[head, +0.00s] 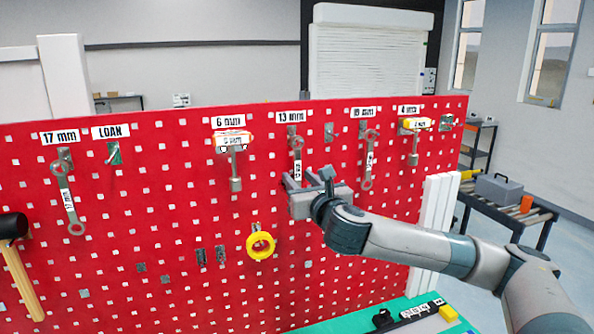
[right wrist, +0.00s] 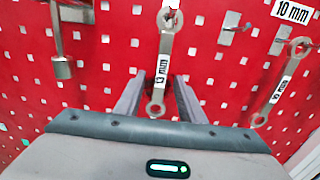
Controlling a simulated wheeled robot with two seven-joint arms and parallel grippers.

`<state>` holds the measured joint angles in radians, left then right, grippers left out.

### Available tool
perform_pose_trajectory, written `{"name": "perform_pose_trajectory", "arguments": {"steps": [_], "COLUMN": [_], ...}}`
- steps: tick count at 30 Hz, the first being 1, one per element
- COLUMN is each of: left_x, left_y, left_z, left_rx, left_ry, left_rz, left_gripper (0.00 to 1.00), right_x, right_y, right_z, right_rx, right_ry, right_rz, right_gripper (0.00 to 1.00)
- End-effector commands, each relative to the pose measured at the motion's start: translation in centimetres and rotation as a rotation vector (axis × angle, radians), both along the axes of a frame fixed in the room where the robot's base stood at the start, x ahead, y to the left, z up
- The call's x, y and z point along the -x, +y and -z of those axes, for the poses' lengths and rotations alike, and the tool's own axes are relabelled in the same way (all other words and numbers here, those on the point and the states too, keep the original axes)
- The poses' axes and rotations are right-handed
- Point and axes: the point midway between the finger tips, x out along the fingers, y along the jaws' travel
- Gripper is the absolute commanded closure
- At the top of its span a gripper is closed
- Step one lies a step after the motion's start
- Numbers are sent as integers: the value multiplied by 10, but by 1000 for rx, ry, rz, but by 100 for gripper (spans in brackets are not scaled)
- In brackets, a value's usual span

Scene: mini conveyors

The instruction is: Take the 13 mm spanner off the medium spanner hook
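The 13 mm spanner (head: 297,163) hangs upright on its hook (head: 292,131) under the "13 mm" label on the red pegboard. In the right wrist view the spanner (right wrist: 164,60) shows its ring ends and a white "13 mm" tag. My right gripper (head: 308,181) is at the spanner's lower part, pointing at the board. In the right wrist view the gripper's two fingers (right wrist: 157,95) stand apart, one on each side of the spanner's lower end, with gaps visible. My left gripper is not in view.
A 10 mm spanner (head: 369,160) hangs to the right and a 17 mm spanner (head: 67,195) far left. Tools hang under the 6 mm (head: 235,165) and 8 mm labels. The LOAN hook (head: 114,153) is empty. Yellow tape (head: 260,246) hangs below left.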

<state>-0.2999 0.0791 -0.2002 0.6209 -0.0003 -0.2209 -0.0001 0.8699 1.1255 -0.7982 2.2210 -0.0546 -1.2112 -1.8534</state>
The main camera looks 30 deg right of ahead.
Motion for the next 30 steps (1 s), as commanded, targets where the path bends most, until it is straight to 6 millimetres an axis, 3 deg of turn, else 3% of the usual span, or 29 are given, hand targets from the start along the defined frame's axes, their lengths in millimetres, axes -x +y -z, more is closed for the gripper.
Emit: {"name": "perform_pose_trajectory", "arguments": {"steps": [11,16,30], "left_x": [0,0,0], "left_y": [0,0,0], "left_z": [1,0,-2], "left_rx": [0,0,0], "left_ry": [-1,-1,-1], "left_rz": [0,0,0], "left_gripper": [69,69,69], "right_x": [0,0,-1], "right_y": [0,0,-2], "right_z": [0,0,-3], "right_rx": [0,0,0], "right_ry": [0,0,-1], "right_rz": [0,0,1], "right_gripper": [64,100,100]}}
